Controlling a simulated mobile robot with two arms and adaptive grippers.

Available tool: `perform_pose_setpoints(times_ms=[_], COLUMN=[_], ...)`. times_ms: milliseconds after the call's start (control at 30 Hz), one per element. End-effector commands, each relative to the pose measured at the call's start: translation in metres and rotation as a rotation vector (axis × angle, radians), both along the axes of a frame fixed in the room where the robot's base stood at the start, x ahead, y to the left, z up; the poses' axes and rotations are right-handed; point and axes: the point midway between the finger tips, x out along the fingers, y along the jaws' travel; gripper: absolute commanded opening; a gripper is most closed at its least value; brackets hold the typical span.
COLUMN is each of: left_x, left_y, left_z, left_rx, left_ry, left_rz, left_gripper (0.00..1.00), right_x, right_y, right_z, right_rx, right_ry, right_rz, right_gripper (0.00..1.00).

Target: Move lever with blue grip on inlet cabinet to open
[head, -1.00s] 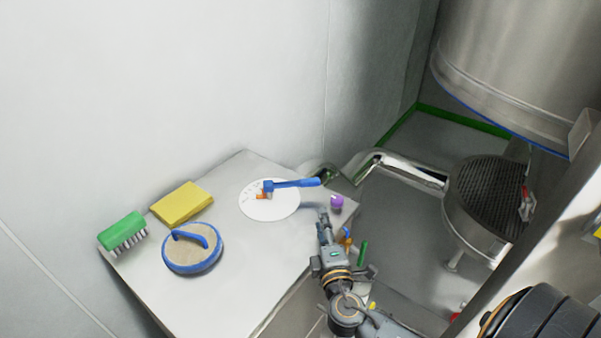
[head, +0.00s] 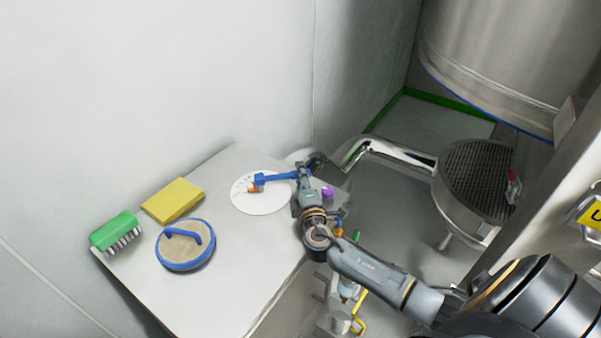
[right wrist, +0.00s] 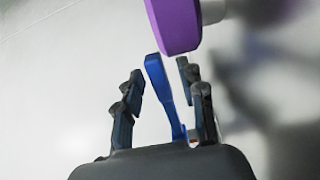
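The lever with the blue grip (head: 276,178) is mounted over a white round dial (head: 262,203) on top of the cabinet (head: 232,262). Its arm points right from an orange part at the dial. My right gripper (head: 302,172) is at the free right end of the lever. In the right wrist view the blue lever (right wrist: 166,92) lies between the fingers of my open right gripper (right wrist: 160,100), with a gap visible on the left side. Whether the right finger touches it I cannot tell. My left gripper is not in view.
A purple knob (head: 328,192) stands close right of my right gripper; it also looms in the right wrist view (right wrist: 174,25). A blue-rimmed round lid (head: 186,252), yellow sponge (head: 172,200) and green brush (head: 116,232) lie on the left of the cabinet top.

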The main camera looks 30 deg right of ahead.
Motion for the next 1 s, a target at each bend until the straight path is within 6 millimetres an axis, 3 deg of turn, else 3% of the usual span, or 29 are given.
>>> perform_pose_setpoints(times_ms=[400, 600, 1000], left_x=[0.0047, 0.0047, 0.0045], left_y=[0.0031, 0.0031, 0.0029], left_z=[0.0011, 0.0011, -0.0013], left_rx=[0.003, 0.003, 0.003], left_ry=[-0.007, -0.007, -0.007], left_rz=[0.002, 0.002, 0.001], left_gripper=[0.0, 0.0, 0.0], right_x=[0.0092, 0.009, 0.0051], right_y=[-0.0041, -0.0041, 0.0005], right_z=[0.0001, 0.0001, -0.0011], right_rx=[0.001, 0.001, 0.005], right_ry=[0.0, 0.0, -0.003], right_rz=[0.0, 0.0, -0.041], right_gripper=[0.4, 0.01, 0.0])
